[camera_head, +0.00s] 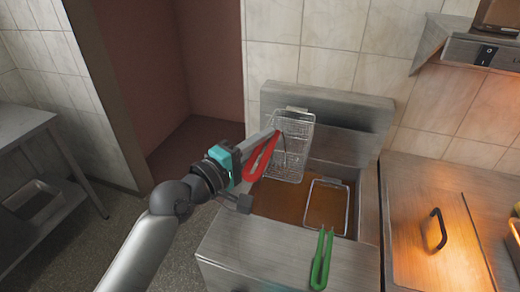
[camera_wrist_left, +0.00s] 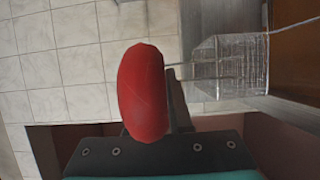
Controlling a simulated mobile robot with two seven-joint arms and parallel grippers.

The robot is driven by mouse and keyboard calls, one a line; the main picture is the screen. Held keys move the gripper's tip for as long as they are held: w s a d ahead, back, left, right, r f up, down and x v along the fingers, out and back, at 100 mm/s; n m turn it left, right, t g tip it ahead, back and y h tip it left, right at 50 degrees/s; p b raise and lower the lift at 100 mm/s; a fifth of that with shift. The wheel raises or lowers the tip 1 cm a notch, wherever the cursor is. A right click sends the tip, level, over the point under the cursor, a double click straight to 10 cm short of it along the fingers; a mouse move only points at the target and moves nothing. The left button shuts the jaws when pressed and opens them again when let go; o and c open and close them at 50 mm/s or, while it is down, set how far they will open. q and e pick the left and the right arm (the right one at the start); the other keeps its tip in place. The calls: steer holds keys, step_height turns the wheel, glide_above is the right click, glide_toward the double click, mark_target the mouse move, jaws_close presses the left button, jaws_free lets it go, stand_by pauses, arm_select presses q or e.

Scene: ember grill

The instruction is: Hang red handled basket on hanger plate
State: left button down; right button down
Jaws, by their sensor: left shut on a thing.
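The red-handled basket (camera_head: 293,147) is a wire mesh basket, held tilted up above the left side of the fryer, in front of the hanger plate (camera_head: 350,112). My left gripper (camera_head: 259,153) is shut on the red handle (camera_head: 262,158). In the left wrist view the red handle (camera_wrist_left: 143,92) fills the middle and the mesh (camera_wrist_left: 228,65) shows at the right. The fingers are mostly hidden behind the handle. My right gripper is not in view.
A second basket (camera_head: 327,207) with a green handle (camera_head: 322,258) sits in the fryer's right side, in brownish oil. A steel lid (camera_head: 425,235) with a black handle is at right. A steel shelf (camera_head: 470,48) overhangs upper right. A steel table (camera_head: 25,125) stands far left.

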arm_select(q)
steer(key=shift+w+f+b, duration=0.1)
steer(key=shift+f+b, duration=0.85)
steer(key=shift+f, duration=0.55)
steer(key=shift+f+b, duration=0.55)
steer(key=shift+f, duration=0.15)
steer(key=c, duration=0.8)
jaws_free()
steer(key=shift+o, duration=0.2)
steer(key=shift+f, duration=0.1)
steer(key=b+v, duration=0.1)
steer(key=v, duration=1.4)
steer(key=shift+b, duration=0.35)
